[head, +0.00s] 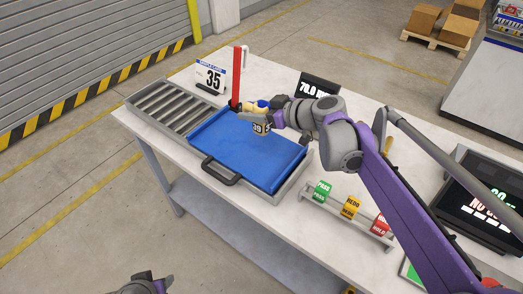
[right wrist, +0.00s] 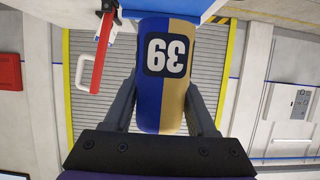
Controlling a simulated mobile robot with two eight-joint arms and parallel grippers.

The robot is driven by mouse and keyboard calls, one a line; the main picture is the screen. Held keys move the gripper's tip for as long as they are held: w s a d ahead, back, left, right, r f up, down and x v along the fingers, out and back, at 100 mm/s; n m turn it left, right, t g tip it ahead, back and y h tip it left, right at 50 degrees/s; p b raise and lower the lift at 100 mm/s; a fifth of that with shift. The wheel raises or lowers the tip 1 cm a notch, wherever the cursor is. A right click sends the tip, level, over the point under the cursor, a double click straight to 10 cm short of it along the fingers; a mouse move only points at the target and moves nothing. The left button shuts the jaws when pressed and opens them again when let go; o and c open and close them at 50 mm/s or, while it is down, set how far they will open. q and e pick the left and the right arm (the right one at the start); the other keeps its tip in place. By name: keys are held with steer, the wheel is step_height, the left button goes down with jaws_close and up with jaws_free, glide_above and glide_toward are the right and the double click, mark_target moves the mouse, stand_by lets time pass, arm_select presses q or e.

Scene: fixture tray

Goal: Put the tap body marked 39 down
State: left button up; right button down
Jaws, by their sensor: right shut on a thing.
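The tap body marked 39 (head: 260,128) is partly hidden by my right gripper (head: 272,119) at the far right part of the blue tray (head: 235,155). In the right wrist view the tap body (right wrist: 168,95) is blue and tan, and its 39 label reads upside down. My right gripper (right wrist: 165,115) has its two fingers on either side of the tap body and is shut on it. I cannot tell whether it touches the tray. My left gripper (head: 142,284) shows only in part at the bottom edge.
Grey ribbed slots (head: 168,105) adjoin the tray's left side. A red post (head: 237,76) and a card marked 35 (head: 211,77) stand behind. A dark handle (head: 220,172) sits at the tray's front. Green, yellow and red blocks (head: 350,207) are to the right. The near blue surface is clear.

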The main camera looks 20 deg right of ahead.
steer(key=shift+w+f+b, duration=0.1)
steer(key=shift+f+b, duration=0.3)
steer(key=shift+f, duration=4.4)
steer(key=shift+f, duration=0.15)
steer(key=shift+c, duration=1)
jaws_free()
